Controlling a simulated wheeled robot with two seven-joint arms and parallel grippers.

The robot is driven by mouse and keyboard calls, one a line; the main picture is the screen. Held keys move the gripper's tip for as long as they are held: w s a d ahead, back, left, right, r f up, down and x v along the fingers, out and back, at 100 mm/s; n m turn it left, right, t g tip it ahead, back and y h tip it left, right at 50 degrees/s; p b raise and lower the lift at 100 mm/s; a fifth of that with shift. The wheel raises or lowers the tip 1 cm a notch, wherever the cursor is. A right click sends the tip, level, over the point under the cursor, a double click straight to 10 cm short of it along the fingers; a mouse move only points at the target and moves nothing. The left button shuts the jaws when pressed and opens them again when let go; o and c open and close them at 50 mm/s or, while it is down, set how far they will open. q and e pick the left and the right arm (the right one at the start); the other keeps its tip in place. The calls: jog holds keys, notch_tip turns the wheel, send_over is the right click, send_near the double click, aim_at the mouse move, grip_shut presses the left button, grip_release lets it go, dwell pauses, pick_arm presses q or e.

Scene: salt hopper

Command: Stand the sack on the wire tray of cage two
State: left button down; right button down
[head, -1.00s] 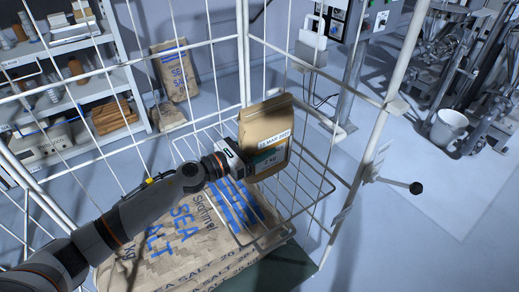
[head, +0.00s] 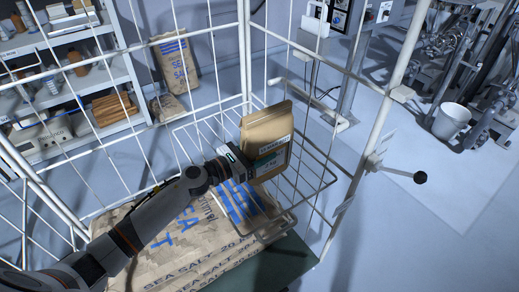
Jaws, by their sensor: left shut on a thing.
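A small brown paper sack (head: 264,131) with a white label stands close to upright, slightly tilted, over the wire tray (head: 302,200) inside the white wire cage (head: 246,50). My left gripper (head: 238,165) is shut on the sack at its left lower side. The gripper hides part of the sack's lower left edge. I cannot tell whether the sack's bottom touches the wires. My right gripper is not in view.
Large sea salt sacks (head: 185,255) lie stacked below the tray. Another salt sack (head: 175,62) leans on the wall behind. A shelf (head: 75,85) stands at left, a white bucket (head: 450,121) at right. The cage's upright posts and a black-knobbed latch (head: 419,177) flank the tray.

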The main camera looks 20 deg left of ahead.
pick_arm(q)
jog(key=c, duration=0.9)
grip_release()
jog(key=o, duration=0.4)
jog(key=shift+s+r, duration=0.1)
jog(key=shift+s, duration=0.05)
jog(key=b+v, duration=0.2)
jog(key=v, duration=0.5)
jog(key=shift+s, duration=0.2)
jog(key=shift+a, duration=0.15)
